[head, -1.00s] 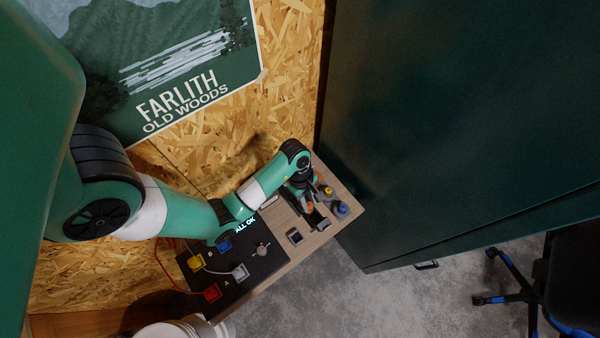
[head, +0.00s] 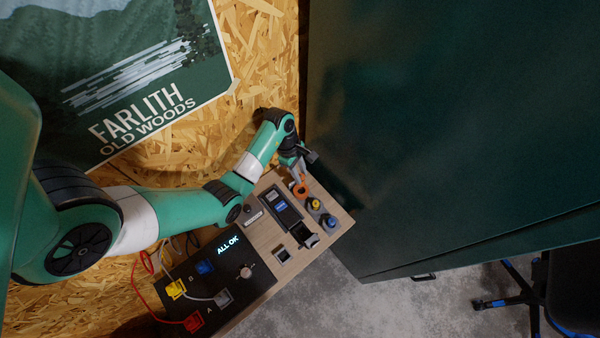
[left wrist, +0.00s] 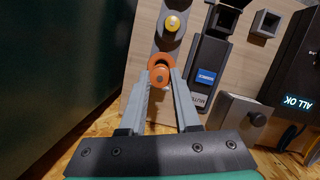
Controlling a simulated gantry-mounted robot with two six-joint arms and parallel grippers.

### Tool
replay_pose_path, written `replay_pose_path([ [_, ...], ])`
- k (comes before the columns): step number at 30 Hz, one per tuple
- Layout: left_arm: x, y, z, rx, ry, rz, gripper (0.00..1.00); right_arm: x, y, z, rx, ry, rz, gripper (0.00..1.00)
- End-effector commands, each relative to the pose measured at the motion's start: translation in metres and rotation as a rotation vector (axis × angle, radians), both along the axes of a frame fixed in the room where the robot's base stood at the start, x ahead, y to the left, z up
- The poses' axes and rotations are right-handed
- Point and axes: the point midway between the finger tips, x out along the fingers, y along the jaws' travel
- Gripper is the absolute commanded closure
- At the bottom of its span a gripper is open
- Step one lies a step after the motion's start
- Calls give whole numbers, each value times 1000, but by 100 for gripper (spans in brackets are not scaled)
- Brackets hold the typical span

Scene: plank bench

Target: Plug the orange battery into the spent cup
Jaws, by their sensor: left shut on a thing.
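My left gripper (left wrist: 161,86) is shut on the orange battery (left wrist: 159,77), its two grey fingers on either side of it. The battery's round end overlaps an orange ring (left wrist: 164,58) on the grey rack (left wrist: 165,42). I cannot tell whether the battery is inside the ring or just above it. In the head view the left gripper (head: 299,176) is at the rack's far end, over the orange ring (head: 302,190). No label marks the spent cup, so I cannot tell for certain which holder it is. My right gripper is not in view.
The rack also holds a yellow piece (head: 315,204) and a blue piece (head: 330,221). Beside it are a black device (head: 281,209) and a small square holder (head: 282,255). A black panel (head: 215,280) has cables. A dark green cabinet (head: 420,130) stands right of the bench.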

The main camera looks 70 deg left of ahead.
Motion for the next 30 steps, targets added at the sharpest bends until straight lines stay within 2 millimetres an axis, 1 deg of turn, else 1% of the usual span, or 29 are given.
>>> replay_pose_path([
  [1,0,0,-9,0,0,0,100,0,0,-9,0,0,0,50],
  [9,0,0,-40,0,0,0,100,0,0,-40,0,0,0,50],
  [12,0,0,-47,0,0,0,100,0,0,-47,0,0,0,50],
  [16,0,0,-51,0,0,-1,100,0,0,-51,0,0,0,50],
  [30,0,0,-50,0,0,0,100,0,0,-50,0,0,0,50],
])
